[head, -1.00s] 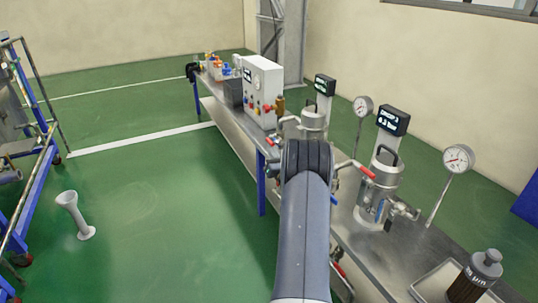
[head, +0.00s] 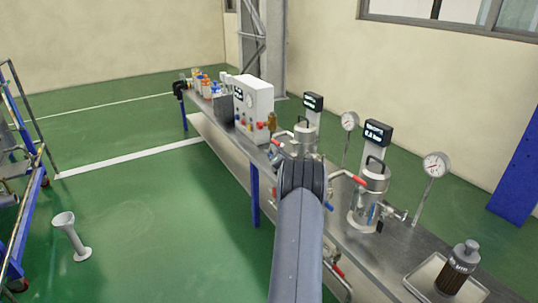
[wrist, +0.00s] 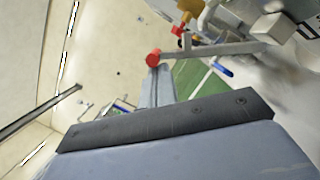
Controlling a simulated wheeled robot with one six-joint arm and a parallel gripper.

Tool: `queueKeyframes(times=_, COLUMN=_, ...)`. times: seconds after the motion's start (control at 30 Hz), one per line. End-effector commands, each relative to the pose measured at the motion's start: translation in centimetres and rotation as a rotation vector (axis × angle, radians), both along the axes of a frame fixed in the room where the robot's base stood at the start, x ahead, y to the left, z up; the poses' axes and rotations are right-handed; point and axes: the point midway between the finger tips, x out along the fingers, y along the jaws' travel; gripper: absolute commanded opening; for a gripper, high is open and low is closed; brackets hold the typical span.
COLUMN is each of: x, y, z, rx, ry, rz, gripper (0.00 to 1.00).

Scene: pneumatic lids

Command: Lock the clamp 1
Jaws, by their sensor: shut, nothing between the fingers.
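Two metal vessels with lids stand on the bench: a nearer one (head: 368,195) and a farther one (head: 303,138) partly hidden by my arm. A red-ended lever (head: 350,177) sticks out left of the nearer vessel, and a blue handle (head: 372,213) sits on its front. I cannot tell which part is clamp 1. In the wrist view a red-ended bar (wrist: 215,50) and a blue handle (wrist: 222,70) show ahead of my gripper (wrist: 165,122), which is shut and empty, apart from them. In the head view my arm hides the gripper.
Behind the vessels stand displays (head: 377,133) and round gauges (head: 436,165). A white control box (head: 255,100) is farther along the bench. A tray (head: 428,275) with a dark bottle (head: 458,270) is at the near end. Green floor (head: 160,210) is open to the left.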

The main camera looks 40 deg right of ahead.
Motion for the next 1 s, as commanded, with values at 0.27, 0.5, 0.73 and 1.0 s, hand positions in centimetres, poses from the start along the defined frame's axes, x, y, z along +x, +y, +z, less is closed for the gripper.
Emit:
queueKeyframes(times=0.27, x=-0.6, y=-2.3, z=2.5, rx=0.248, ry=-0.061, rz=-0.003, gripper=0.00)
queueKeyframes(times=0.5, x=-1.0, y=-4.0, z=3.2, rx=0.431, ry=-0.104, rz=-0.003, gripper=0.00)
queueKeyframes(times=0.73, x=-1.3, y=-5.3, z=3.4, rx=0.500, ry=-0.121, rz=-0.002, gripper=0.00)
queueKeyframes(times=1.0, x=-1.4, y=-5.9, z=3.5, rx=0.497, ry=-0.120, rz=-0.001, gripper=0.00)
